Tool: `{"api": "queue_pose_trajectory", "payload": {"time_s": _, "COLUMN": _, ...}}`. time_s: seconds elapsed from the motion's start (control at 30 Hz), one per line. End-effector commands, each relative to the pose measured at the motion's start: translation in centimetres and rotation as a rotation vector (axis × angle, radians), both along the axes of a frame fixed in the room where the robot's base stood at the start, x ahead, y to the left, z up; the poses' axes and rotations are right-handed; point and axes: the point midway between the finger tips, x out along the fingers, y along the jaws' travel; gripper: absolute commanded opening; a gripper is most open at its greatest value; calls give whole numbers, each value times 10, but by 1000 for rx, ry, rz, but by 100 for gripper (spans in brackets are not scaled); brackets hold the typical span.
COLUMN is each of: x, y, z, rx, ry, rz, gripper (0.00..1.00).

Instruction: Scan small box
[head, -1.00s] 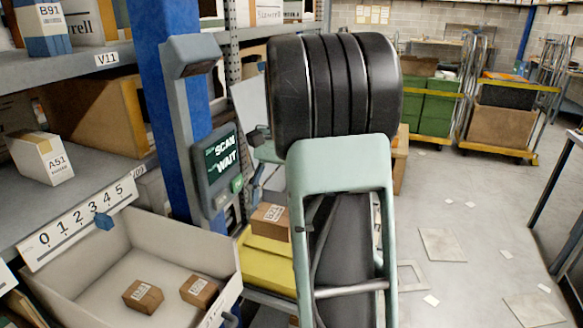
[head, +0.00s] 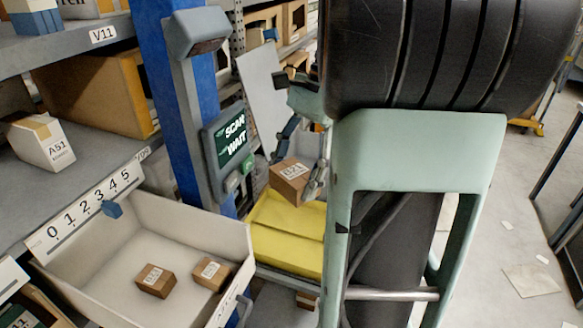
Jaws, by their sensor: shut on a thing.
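My gripper (head: 304,160) is shut on a small brown box (head: 288,183) with a white label. It holds the box above the yellow tote (head: 288,234), left of my arm. The box's label faces towards me, but its print is too small to read surely. A scan station stands on the blue post to the left. Its grey scanner head (head: 198,35) hangs high, and its dark display (head: 229,139) reads "SCAN" and "WAIT". The held box is right of and a little below the display, apart from it. Part of my gripper is hidden by my arm.
A pale open bin (head: 120,262) at the lower left holds two small labelled boxes (head: 155,281) (head: 211,273). A numbered strip (head: 85,215) with a blue marker (head: 112,208) runs along its back. Shelves with cartons (head: 95,90) fill the left. Floor at right is mostly clear.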

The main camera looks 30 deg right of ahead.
Motion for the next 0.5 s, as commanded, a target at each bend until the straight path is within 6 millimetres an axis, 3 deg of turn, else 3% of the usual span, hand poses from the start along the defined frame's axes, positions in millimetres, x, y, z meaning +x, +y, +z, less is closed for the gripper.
{"api": "queue_pose_trajectory", "payload": {"time_s": 0.2, "x": 21, "y": 16, "z": 3, "rx": 0, "ry": 0, "rz": 2, "gripper": 36}}
{"api": "queue_pose_trajectory", "payload": {"time_s": 0.5, "x": 31, "y": 24, "z": 4, "rx": 0, "ry": 1, "rz": 0, "gripper": 36}}
